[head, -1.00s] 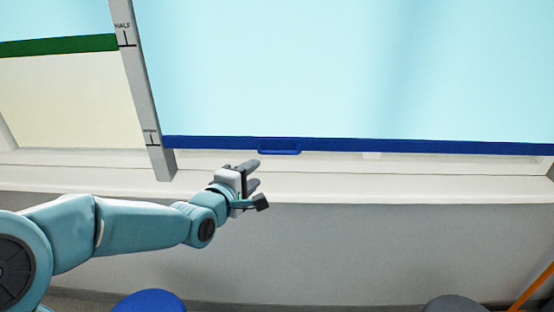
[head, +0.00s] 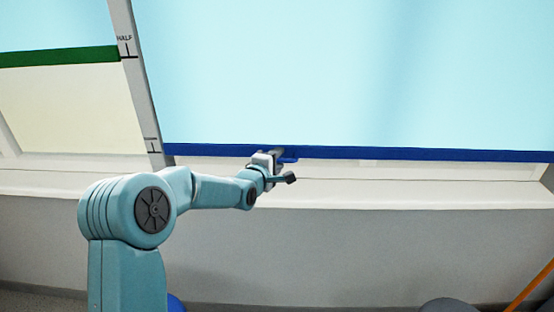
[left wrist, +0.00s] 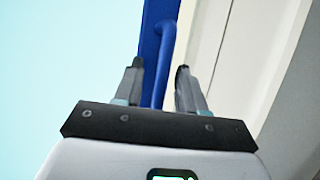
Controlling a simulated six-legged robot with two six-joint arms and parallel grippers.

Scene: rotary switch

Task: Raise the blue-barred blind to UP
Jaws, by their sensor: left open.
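The blue-barred blind (head: 340,80) is a pale blue sheet with a dark blue bar (head: 420,154) along its lower edge, level with the lower mark on the grey post. A blue handle (head: 289,158) sticks out of the bar. My left gripper (head: 280,154) is at the handle, covering part of it. In the left wrist view the open fingers (left wrist: 158,80) stand on either side of the blue handle (left wrist: 163,60), with gaps to both fingers. My right gripper is not in view.
A grey post (head: 143,80) with a HALF mark stands left of the blind. Beyond it a green-barred blind (head: 60,57) hangs higher, near HALF. A white sill (head: 400,193) runs below. An orange pole (head: 530,288) is at the lower right.

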